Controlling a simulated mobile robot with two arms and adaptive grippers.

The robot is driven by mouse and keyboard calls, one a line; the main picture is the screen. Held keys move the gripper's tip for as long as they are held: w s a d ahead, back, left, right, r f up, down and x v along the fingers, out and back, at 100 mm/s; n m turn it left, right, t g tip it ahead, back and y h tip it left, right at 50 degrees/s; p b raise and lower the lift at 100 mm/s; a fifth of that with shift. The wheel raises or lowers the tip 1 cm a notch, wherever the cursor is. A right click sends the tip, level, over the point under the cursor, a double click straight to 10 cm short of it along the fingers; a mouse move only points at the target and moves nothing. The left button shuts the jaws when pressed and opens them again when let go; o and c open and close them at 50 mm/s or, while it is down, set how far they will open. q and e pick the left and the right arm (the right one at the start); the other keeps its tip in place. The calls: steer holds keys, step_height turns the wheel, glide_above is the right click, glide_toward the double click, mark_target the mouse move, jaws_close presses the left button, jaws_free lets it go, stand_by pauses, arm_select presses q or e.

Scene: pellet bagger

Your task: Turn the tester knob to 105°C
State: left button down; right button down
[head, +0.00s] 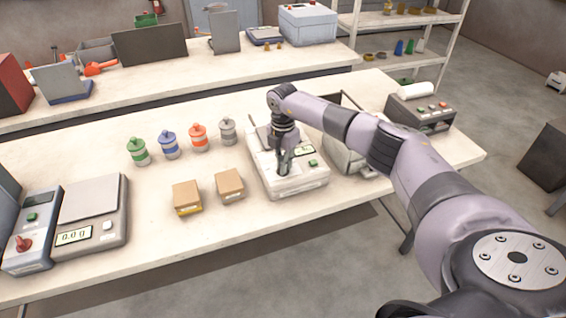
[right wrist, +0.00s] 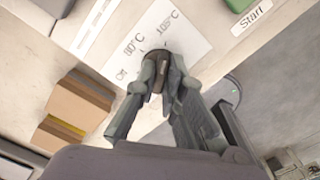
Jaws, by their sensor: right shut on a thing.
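The tester (head: 312,182) is a white machine on the front table in the head view, with a small display and a green button. My right gripper (head: 283,170) reaches down onto its front panel. In the right wrist view, my right gripper (right wrist: 163,68) is shut on the dark tester knob (right wrist: 166,76), one finger on each side. The panel label (right wrist: 190,38) around it reads Off, 80°C and 105°C. The fingers partly hide the knob, and I cannot tell which mark it points at. My left gripper is not in view.
Two cardboard boxes (head: 229,185) stand left of the tester, with several coloured jars (head: 198,138) behind. A scale (head: 92,213) is at far left. A grey device (head: 420,112) stands at the right. The wrist view shows a Start label (right wrist: 251,17) near the gripper.

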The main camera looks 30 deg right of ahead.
steer(key=c, duration=1.7)
jaws_free()
step_height(320, 180, up, 12)
steer(key=shift+r, duration=0.1)
